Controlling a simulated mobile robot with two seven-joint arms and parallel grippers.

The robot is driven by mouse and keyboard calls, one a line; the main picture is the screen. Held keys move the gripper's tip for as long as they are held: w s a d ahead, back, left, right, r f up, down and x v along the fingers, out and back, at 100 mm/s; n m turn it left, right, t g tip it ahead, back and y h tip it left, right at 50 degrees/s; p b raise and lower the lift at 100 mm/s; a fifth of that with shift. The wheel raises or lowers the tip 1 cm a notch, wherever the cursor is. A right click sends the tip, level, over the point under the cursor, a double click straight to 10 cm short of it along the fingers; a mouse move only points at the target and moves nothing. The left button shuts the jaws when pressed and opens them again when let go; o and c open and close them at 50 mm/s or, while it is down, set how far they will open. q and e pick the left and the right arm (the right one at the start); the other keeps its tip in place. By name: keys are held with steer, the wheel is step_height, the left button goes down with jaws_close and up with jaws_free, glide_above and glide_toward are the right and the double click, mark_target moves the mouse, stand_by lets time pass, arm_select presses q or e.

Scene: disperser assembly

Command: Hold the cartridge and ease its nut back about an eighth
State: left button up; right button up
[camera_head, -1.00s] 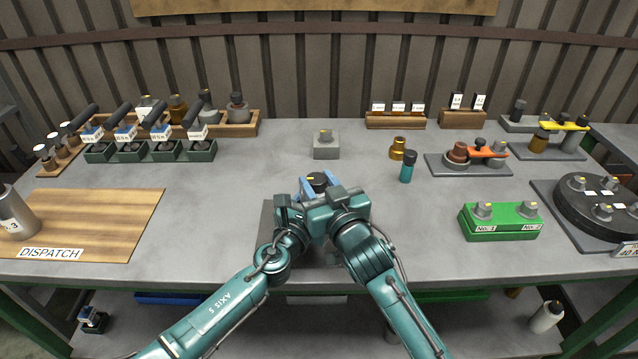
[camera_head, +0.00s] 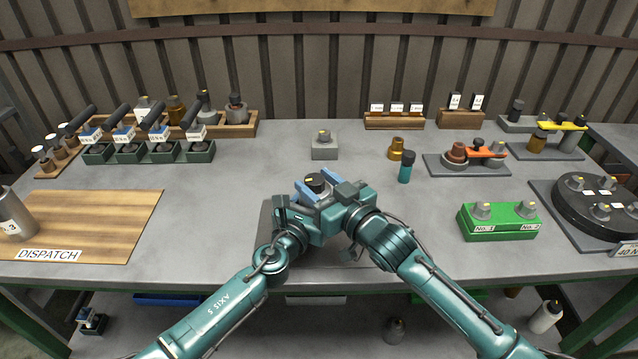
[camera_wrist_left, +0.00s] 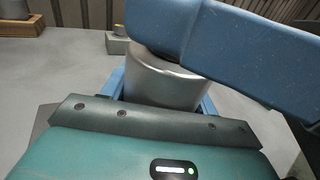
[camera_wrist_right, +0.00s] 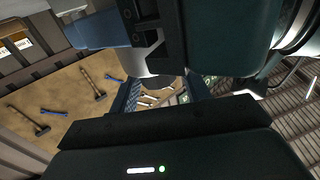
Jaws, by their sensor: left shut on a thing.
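The silver cartridge (camera_wrist_left: 165,84) stands upright between the blue fingers of my left gripper (camera_wrist_left: 163,100), which is shut on it. In the head view my grippers hide most of the cartridge. Its dark round nut (camera_head: 315,181), with a small yellow mark, shows at the top. My right gripper (camera_head: 318,188) is at the nut, with blue fingers on either side of it. In the left wrist view a right finger crosses over the top and hides part of the nut. Whether the right fingers press on the nut is unclear.
A grey block (camera_head: 324,149) stands behind the grippers. The wooden dispatch board (camera_head: 90,222) lies left. Bare table lies between.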

steer(key=shift+o, duration=1)
steer(key=shift+d, duration=0.1)
steer(key=shift+s+d, duration=0.1)
steer(key=v, duration=1.1)
steer(key=shift+s+d, duration=0.2)
steer(key=shift+s, duration=0.1)
arm_select(q)
steer(key=o, duration=1.4)
